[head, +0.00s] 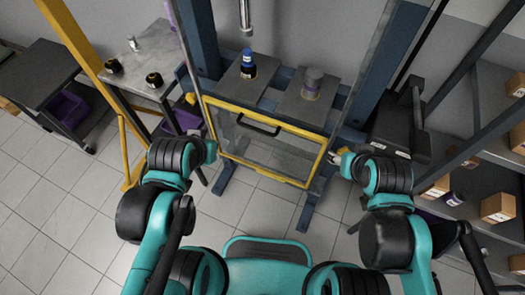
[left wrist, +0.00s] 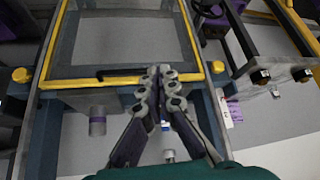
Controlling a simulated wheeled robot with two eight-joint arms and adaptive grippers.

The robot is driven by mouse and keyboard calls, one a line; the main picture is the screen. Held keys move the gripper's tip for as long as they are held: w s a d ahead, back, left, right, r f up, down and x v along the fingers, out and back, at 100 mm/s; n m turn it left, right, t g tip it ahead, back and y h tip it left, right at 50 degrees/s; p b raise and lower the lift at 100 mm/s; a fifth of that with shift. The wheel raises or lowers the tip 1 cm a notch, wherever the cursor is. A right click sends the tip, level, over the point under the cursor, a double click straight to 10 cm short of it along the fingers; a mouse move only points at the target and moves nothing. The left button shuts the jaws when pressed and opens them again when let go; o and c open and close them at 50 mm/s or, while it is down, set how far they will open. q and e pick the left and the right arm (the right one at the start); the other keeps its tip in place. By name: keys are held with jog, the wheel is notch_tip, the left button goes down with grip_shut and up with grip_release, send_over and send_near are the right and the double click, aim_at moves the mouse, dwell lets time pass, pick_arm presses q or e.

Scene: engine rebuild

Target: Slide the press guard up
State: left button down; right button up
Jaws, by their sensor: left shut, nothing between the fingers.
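The press guard is a clear panel in a yellow frame (head: 268,150) with a black bar handle (head: 258,125) near its top edge. It sits low on the front of the blue press (head: 199,40), below the press plates. In the left wrist view the yellow frame edge (left wrist: 110,82) and part of the dark handle (left wrist: 118,72) show. My left gripper (left wrist: 160,72) is shut and empty, its tips close to that edge; contact is unclear. In the head view my left wrist hides most of it, left of the guard. My right gripper (head: 338,156) is right of the guard; its jaws are unclear.
A blue-capped bottle (head: 248,66) and a grey cylinder (head: 312,82) stand on the press plates. A grey bench (head: 140,72) with black parts is at left, beside a yellow post (head: 85,50). Shelves with boxes (head: 497,208) stand at right.

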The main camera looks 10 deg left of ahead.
pick_arm(q)
jog(key=c, duration=1.8)
grip_release()
jog(key=shift+c, duration=0.2)
jog(key=shift+o, duration=1.3)
jog(key=shift+w+d+r+m, duration=0.15)
jog(key=shift+w+r+m, duration=0.05)
jog(key=shift+m, duration=0.2)
jog(key=m+g, duration=0.5)
jog(key=m, duration=1.6)
send_near(256, 130)
jog(key=shift+h, duration=0.3)
jog(key=f, duration=0.2)
jog(key=w+f+b, duration=0.1)
jog(key=f, duration=0.2)
jog(key=w+f+b, duration=0.1)
jog(key=f, duration=0.1)
jog(key=shift+f, duration=0.3)
grip_shut()
